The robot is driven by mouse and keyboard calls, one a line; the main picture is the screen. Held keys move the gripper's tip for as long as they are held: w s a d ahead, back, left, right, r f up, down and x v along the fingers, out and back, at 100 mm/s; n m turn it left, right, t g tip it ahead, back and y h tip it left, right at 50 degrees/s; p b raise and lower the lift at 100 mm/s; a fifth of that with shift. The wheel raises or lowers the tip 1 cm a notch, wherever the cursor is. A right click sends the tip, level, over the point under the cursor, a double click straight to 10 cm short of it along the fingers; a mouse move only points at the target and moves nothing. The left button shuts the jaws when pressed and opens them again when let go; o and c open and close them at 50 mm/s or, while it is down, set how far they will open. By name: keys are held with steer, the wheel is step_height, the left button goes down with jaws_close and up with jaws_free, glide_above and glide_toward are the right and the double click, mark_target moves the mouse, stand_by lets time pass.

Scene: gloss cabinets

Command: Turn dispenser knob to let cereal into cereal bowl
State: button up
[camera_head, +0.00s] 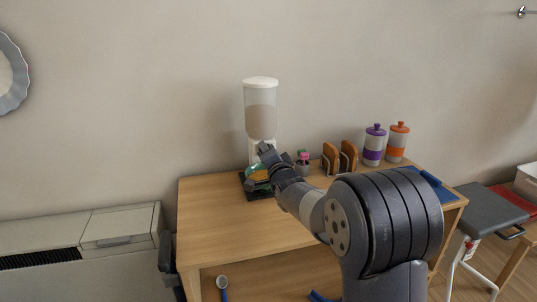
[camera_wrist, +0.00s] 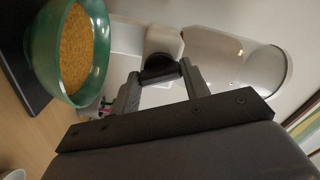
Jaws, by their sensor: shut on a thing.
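The cereal dispenser (camera_head: 261,110), a clear canister with a white lid and white base, stands upright at the back of the wooden table. Its canister also shows in the wrist view (camera_wrist: 235,60). My gripper (camera_head: 266,151) is at the front of the dispenser. In the wrist view my gripper (camera_wrist: 159,74) has its two fingers on either side of the dark dispenser knob (camera_wrist: 158,67) and is shut on it. The green cereal bowl (camera_wrist: 42,60) holds a layer of golden cereal and sits beside the dispenser base. In the head view the bowl (camera_head: 258,175) is partly hidden by my gripper.
The bowl and dispenser stand on a dark tray (camera_head: 254,195). To the right are bread slices in a holder (camera_head: 330,158), a purple-lidded jar (camera_head: 374,145) and an orange-lidded jar (camera_head: 397,142). The table's left part (camera_head: 208,215) is clear. A grey stool (camera_head: 487,206) stands at right.

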steer(key=shift+m, duration=0.6)
steer(key=o, duration=1)
steer(key=shift+s, duration=0.1)
steer(key=v, duration=1)
steer(key=shift+s+d, duration=0.1)
steer(key=shift+s, duration=0.15)
steer(key=shift+w, duration=0.1)
